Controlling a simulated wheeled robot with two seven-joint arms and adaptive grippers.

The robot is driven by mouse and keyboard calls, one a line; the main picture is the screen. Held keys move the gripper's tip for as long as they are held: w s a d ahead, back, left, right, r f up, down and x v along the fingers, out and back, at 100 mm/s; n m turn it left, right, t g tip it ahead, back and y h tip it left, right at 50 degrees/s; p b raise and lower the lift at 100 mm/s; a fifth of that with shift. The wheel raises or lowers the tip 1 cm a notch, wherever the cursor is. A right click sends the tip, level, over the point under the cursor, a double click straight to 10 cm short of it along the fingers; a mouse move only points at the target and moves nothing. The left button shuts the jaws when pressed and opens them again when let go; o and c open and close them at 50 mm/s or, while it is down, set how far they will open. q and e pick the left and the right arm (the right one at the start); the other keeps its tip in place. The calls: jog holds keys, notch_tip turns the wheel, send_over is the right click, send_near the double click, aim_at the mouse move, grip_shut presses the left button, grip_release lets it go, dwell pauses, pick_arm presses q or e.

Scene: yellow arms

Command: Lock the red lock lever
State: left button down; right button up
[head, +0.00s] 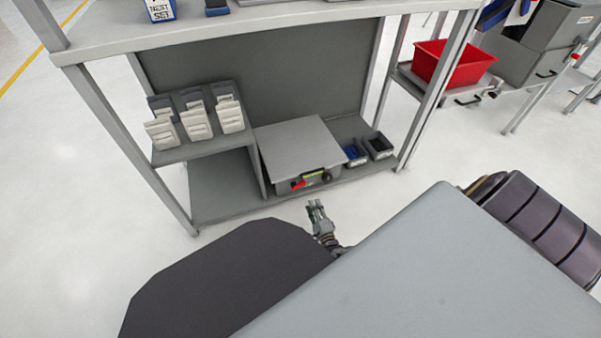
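The red lock lever (298,184) is on the front of a grey box (296,146), at the left of a light green panel (313,177). A dark round knob (327,176) sits at the panel's right. The lever looks slightly tilted, but it is too small to tell its exact position. My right gripper (316,204) is in front of the box, just below the panel in the picture, and looks apart from the lever. Its fingers point toward the box; their gap is too small to judge. My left gripper is out of view.
The box stands on the lower shelf of a grey rack (222,200). Left of it, white card holders (197,125) stand on a raised shelf. Small dark bins (378,146) stand to its right. A red bin (452,64) is farther right. Rack posts flank the opening.

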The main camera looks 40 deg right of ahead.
jog(key=n, duration=0.9)
jog(key=shift+w+a+f+n+y, duration=0.1)
jog(key=shift+a+f+n+y, duration=0.05)
jog(key=shift+a+n+y, duration=0.25)
